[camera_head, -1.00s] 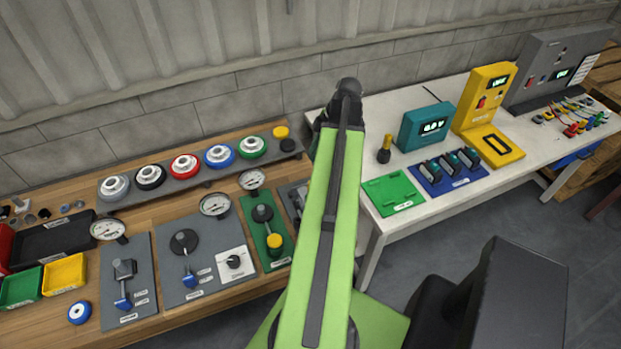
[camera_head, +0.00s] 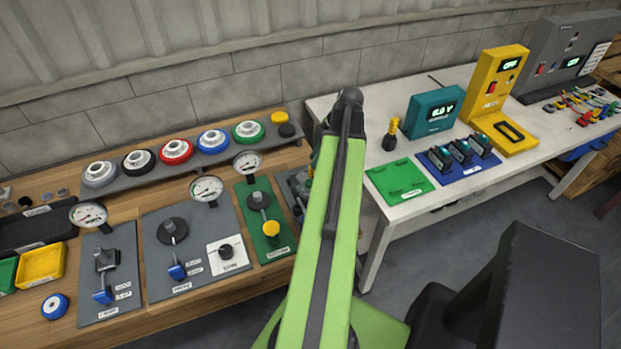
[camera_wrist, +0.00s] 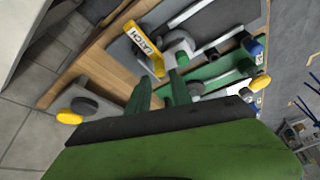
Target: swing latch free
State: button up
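The latch shows in the wrist view as a yellow bar (camera_wrist: 157,65) beside a white label reading LATCH (camera_wrist: 148,41), on a dark grey panel. A pale grey block (camera_wrist: 179,44) sits next to the yellow bar. My gripper (camera_wrist: 160,88) has two green fingers standing apart, just short of the latch, with wood visible between them. Nothing shows held. In the head view, the dark latch panel (camera_head: 296,186) is mostly hidden behind my green arm, and my gripper is hidden too.
A green panel (camera_head: 254,205) with a yellow knob stands left of the latch panel. Panels with levers and gauges line the wooden bench (camera_head: 190,305) further left. A rack (camera_head: 125,180) with several coloured rings runs behind. A white table (camera_head: 455,190) with devices stands right.

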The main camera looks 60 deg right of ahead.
jog(key=b+x, duration=0.2)
jog(key=x, duration=0.2)
jog(key=shift+f, duration=0.1)
grip_shut()
